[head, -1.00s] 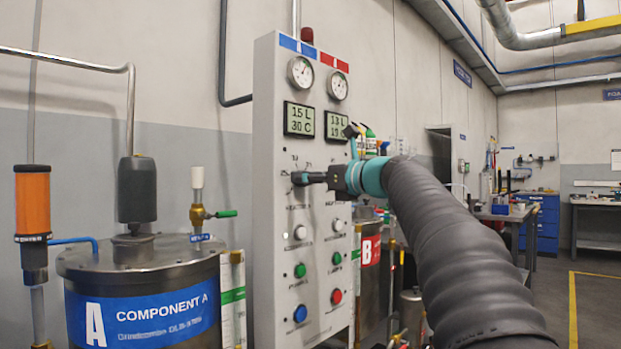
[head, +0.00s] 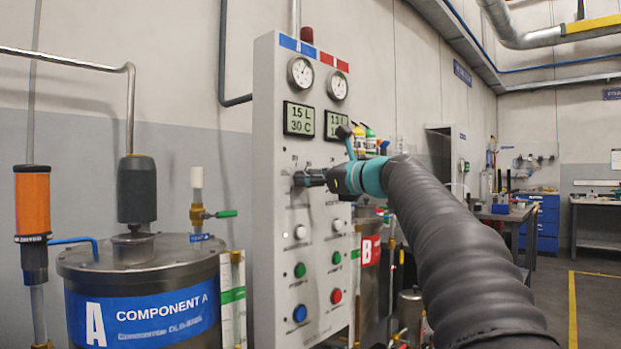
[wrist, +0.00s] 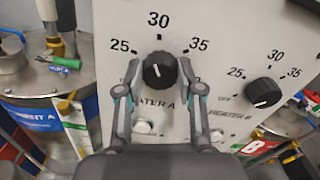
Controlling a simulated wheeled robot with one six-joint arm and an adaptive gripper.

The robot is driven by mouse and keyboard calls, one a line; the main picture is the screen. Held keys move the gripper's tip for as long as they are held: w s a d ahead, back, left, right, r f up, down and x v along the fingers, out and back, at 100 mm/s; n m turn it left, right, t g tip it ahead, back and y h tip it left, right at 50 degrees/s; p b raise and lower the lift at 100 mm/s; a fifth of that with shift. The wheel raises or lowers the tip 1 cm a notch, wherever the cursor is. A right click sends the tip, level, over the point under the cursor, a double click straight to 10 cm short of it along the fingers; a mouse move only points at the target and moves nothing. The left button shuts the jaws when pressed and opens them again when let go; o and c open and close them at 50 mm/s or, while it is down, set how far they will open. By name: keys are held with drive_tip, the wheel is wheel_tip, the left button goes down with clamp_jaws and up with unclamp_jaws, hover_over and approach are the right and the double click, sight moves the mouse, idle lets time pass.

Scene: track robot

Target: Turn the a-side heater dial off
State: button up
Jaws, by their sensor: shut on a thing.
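The a-side heater dial (wrist: 158,71) is a round black knob under the marks 25, 30 and 35, with "HEATER A" lettering partly hidden below it. A small pale mark shows on its face, but I cannot surely read its setting. My gripper (wrist: 160,69) has one finger on each side of the knob and is shut on it. In the head view my gripper (head: 302,179) reaches the white control panel (head: 272,250) from the right and hides the dial. The b-side heater dial (wrist: 263,92) stands to the right, its white line pointing lower left towards OFF.
Gauges (head: 300,72) and a display (head: 298,118) reading 15 L and 30 C sit above the dials. Several lamps and buttons (head: 300,313) sit below. The component A tank (head: 140,270) stands left of the panel, a red-labelled B tank (head: 371,250) behind it at right.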

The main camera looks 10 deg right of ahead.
drive_tip(key=shift+a+f+n+b, duration=0.15)
drive_tip(key=shift+n+b, duration=1.3)
drive_tip(key=shift+n, duration=3.75)
drive_tip(key=shift+d+f+n+b, duration=0.1)
drive_tip(key=shift+n+b, duration=1.35)
drive_tip(key=shift+n, duration=3.75)
drive_tip(key=shift+a, duration=0.1)
drive_tip(key=o, duration=1.2)
drive_tip(key=shift+c, duration=0.2)
drive_tip(key=shift+s, duration=0.15)
drive_tip(key=v, duration=1.2)
